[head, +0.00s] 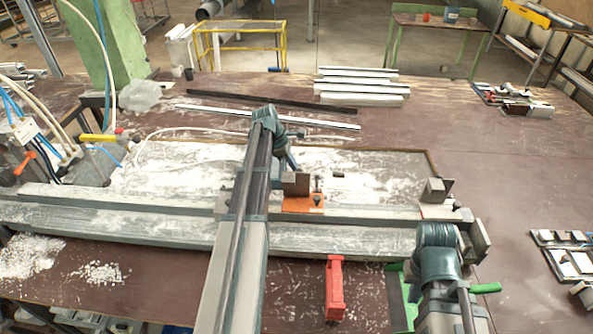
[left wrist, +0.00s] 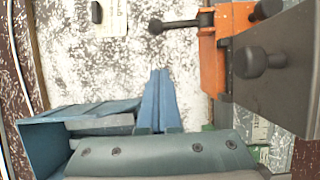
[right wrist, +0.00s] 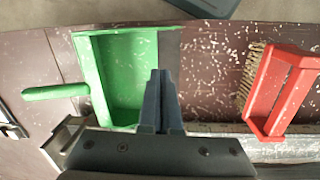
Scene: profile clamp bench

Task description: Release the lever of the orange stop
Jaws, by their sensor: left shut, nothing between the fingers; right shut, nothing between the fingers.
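The orange stop (head: 303,204) sits on the rail of the clamp bench, with a grey block on it. In the left wrist view the orange stop (left wrist: 210,55) stands at the upper right. A dark lever-like rod with a round end (left wrist: 180,24) juts left from it. A black knob (left wrist: 258,62) stands on the grey plate beside it. My left gripper (left wrist: 160,75) is shut and empty, left of the stop and apart from the rod. In the head view its fingertips are hard to make out. My right gripper (right wrist: 160,75) is shut and empty above the green dustpan (right wrist: 125,75).
A red brush (head: 334,288) lies on the table in front of the rail, left of the dustpan. A second grey stop block (head: 437,191) stands at the rail's right end. Pale profiles (head: 360,88) lie at the back. The table's right side has free room.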

